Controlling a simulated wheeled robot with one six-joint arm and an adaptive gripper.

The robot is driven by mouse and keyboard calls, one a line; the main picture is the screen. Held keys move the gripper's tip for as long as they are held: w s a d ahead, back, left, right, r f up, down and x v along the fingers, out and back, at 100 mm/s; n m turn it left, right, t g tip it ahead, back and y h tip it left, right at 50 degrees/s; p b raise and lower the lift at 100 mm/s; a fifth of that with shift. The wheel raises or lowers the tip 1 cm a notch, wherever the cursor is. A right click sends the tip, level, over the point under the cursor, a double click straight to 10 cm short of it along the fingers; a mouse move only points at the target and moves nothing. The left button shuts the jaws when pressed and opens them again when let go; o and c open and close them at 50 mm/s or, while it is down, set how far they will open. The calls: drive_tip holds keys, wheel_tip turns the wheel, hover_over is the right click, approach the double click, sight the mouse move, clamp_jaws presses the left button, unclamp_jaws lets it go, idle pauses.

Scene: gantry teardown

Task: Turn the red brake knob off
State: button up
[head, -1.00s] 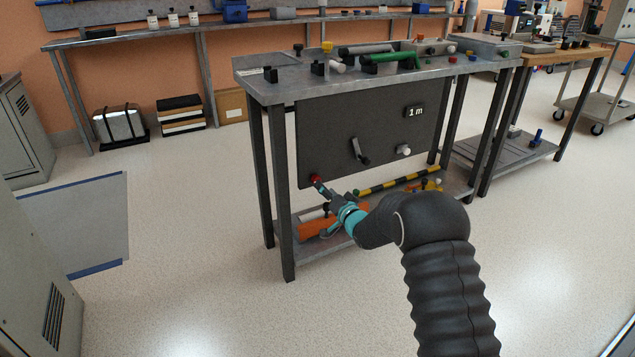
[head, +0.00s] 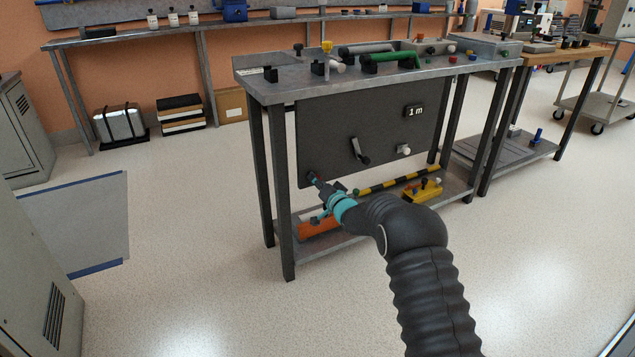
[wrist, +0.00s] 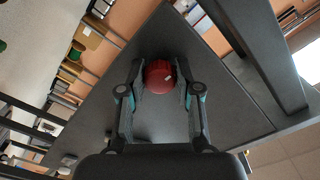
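The red brake knob (wrist: 159,76) sits on the dark panel, between the two fingers of my gripper (wrist: 160,88) in the wrist view. A finger lies close along each side of it; whether the pads touch it cannot be told. A small light mark shows on the knob's face. In the head view, my gripper (head: 317,181) is at the lower left of the dark panel (head: 335,130), and its fingertips mostly hide the knob.
The panel also bears a dark lever (head: 359,151), a white knob (head: 403,150) and a "1 m" label (head: 414,112). Below, the lower shelf (head: 292,267) holds an orange object (head: 318,228), a yellow block (head: 424,190) and a striped bar (head: 400,181). A table leg (head: 281,190) stands just left.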

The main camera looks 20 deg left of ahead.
clamp_jaws()
drive_tip(key=shift+f+b, duration=0.1)
drive_tip(key=shift+b, duration=0.2)
drive_tip(key=n+b, duration=0.2)
drive_tip(key=b, duration=0.1)
drive_tip(key=shift+f+n, duration=0.2)
drive_tip(key=shift+n, duration=0.1)
drive_tip(key=n+b, duration=0.4)
drive_tip(key=b, duration=0.1)
drive_tip(key=shift+r, duration=0.1)
drive_tip(key=n, duration=0.5)
drive_tip(key=shift+r+n+b, duration=0.2)
drive_tip(key=shift+n+b, duration=0.2)
drive_tip(key=n, duration=0.5)
drive_tip(key=shift+n, duration=0.4)
